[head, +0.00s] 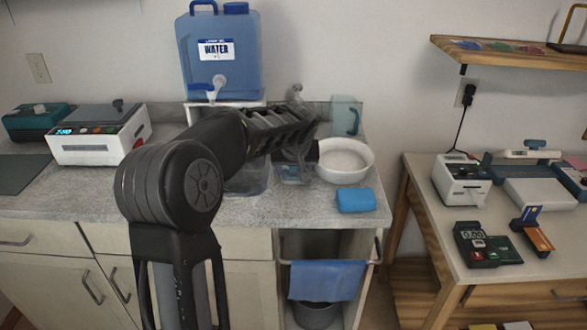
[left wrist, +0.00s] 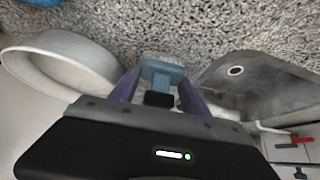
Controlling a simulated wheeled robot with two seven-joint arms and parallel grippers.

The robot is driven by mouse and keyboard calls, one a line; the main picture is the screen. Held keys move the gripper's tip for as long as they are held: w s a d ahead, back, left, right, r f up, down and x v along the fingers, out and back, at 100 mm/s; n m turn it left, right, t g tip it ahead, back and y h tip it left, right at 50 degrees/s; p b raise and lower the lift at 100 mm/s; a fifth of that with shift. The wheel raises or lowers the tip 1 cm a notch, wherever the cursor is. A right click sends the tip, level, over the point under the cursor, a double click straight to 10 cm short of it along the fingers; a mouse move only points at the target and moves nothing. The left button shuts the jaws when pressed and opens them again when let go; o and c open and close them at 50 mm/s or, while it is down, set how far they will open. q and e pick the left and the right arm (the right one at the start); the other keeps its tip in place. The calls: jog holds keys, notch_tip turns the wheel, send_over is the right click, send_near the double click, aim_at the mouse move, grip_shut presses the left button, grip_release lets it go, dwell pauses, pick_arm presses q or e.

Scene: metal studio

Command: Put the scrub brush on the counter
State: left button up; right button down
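My left gripper (head: 297,160) is over the counter (head: 250,209), between the sink and the white bowl. In the left wrist view its two fingers (left wrist: 161,90) close on a blue-grey block with a dark part, which looks like the scrub brush (left wrist: 162,72). In the head view, the brush (head: 291,174) shows only as a small blue-grey patch below the gripper, largely hidden. Speckled counter shows behind it in the left wrist view; I cannot tell whether the brush touches it. My right gripper is not in view.
The white bowl (head: 346,160) stands close to the right of the gripper, and a blue sponge (head: 355,199) lies in front of it. The metal sink (left wrist: 262,85) is on the other side. A blue water container (head: 222,65) stands behind.

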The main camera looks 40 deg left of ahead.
pick_arm(q)
jog(key=o, duration=0.4)
jog(key=shift+r, duration=0.1)
jog(key=shift+r, duration=0.15)
jog(key=v, duration=1.2)
jog(key=shift+b, duration=0.3)
